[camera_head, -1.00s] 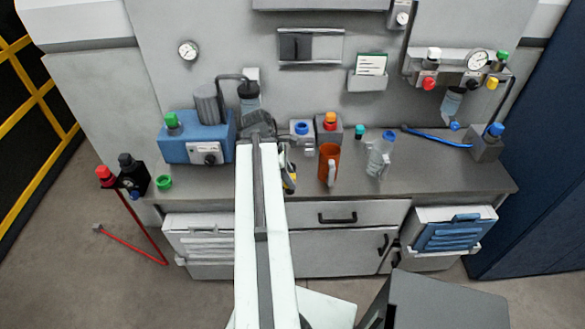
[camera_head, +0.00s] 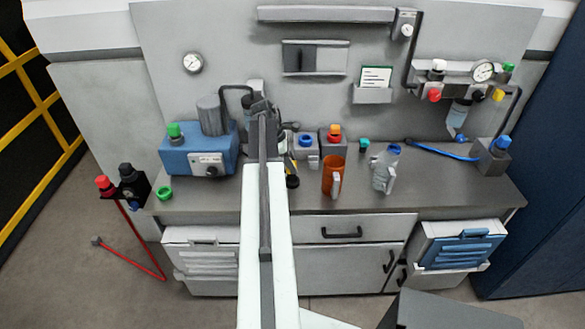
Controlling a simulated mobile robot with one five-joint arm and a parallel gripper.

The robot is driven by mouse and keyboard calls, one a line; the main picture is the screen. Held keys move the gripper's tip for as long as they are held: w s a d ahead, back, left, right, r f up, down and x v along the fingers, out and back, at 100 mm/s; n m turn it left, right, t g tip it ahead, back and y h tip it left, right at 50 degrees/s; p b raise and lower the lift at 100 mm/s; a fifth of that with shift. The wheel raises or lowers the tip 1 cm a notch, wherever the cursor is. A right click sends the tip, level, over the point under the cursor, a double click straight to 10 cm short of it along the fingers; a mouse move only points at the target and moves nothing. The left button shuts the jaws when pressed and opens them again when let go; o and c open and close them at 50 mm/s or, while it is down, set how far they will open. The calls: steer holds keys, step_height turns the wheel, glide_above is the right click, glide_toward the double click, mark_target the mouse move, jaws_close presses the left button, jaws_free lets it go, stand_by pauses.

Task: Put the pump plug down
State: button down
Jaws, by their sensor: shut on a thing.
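My arm reaches from the bottom of the view up over the bench. The dark end with my gripper (camera_head: 263,107) is in front of the back panel, just right of the blue pump unit (camera_head: 197,150). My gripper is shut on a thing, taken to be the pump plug. The arm end hides the jaws, and the plug cannot be made out. I cannot tell whether the plug touches anything. The pump unit has a grey cylinder and a green knob on top, and a black hose arches from it towards the area behind my gripper.
A small black item (camera_head: 292,181) lies close beside my arm. A green ring (camera_head: 164,193) sits at the left. The bench's front middle-right is clear.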

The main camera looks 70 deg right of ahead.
steer(key=shift+w+d, duration=0.25)
steer(key=shift+d, duration=0.25)
step_height(320, 180, down, 4)
steer(key=b, duration=0.4)
steer(key=shift+s+a, duration=0.1)
steer(key=shift+a, duration=0.05)
steer(key=c, duration=1)
jaws_free()
steer(key=shift+r, duration=0.1)
steer(key=shift+r+p, duration=0.25)
steer(key=shift+p, duration=0.1)
steer(key=p+v, duration=1.1)
steer(key=v, duration=0.1)
steer(key=shift+f, duration=0.1)
